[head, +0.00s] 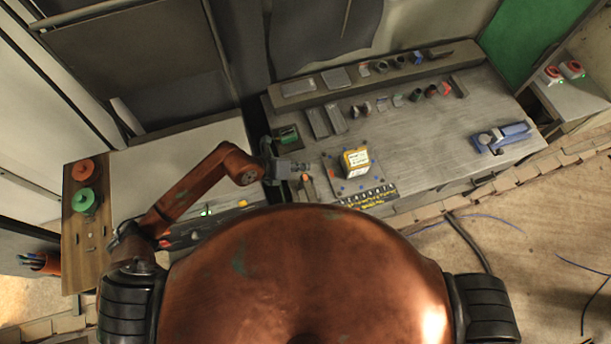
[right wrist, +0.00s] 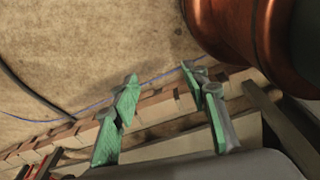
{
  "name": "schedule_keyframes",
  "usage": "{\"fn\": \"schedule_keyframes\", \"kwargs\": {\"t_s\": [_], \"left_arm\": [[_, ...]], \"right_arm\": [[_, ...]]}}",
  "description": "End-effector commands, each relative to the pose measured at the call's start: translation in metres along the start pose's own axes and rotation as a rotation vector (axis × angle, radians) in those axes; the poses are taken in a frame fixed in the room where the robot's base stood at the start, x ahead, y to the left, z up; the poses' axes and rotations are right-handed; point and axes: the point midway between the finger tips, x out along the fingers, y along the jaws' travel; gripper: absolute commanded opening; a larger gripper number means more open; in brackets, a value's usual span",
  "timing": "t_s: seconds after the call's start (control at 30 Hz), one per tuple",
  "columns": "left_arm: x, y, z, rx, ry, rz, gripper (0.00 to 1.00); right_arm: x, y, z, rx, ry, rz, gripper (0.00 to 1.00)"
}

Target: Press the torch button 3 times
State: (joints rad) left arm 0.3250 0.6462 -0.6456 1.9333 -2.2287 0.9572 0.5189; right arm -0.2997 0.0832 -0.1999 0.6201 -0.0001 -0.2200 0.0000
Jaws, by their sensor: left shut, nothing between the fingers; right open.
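I cannot make out a torch or its button for certain. My left gripper (head: 302,166) reaches over the workbench from the left, shut and empty. It is just left of a grey board (head: 343,186) with blue dots and a row of yellow marks. A white and yellow box (head: 355,160) stands on this board. A small orange-handled item (head: 308,186) lies just below the gripper. My right gripper (right wrist: 160,78) shows in the right wrist view with green fingers apart and nothing between them, above the floor and a brick edge.
A blue vise-like tool (head: 502,137) lies at the bench's right. Several small items line the back shelf (head: 375,75). A green reel (head: 84,200) and an orange reel (head: 83,170) are at far left. The bench (head: 430,130) is clear in its middle right. Cables cross the floor.

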Motion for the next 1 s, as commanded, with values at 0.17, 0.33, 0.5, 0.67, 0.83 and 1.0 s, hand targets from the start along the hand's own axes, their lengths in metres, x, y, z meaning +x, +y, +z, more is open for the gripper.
{"fn": "schedule_keyframes", "kwargs": {"t_s": [0.17,0.33,0.5,0.67,0.83,1.0], "left_arm": [[0.0000,0.0000,0.0000,0.000,0.000,0.000,0.00],[0.0000,0.0000,0.0001,0.000,0.000,0.000,0.00],[0.0000,0.0001,0.0001,0.000,0.000,0.000,0.00],[-0.0001,0.0001,0.0001,0.000,0.000,0.000,0.00],[-0.0001,0.0001,0.0001,0.000,0.000,0.000,0.00],[-0.0001,0.0001,0.0001,0.000,0.000,0.000,0.00]], "right_arm": [[0.0000,-0.0004,0.0001,0.000,0.000,0.000,0.41],[0.0001,-0.0020,-0.0001,0.001,0.000,-0.002,0.29],[0.0003,-0.0049,-0.0006,0.002,0.001,-0.005,0.17],[0.0004,-0.0064,-0.0009,0.003,0.001,-0.007,0.06],[0.0004,-0.0062,-0.0008,0.003,0.001,-0.006,0.00],[0.0003,-0.0059,-0.0007,0.003,0.001,-0.006,0.00]]}}
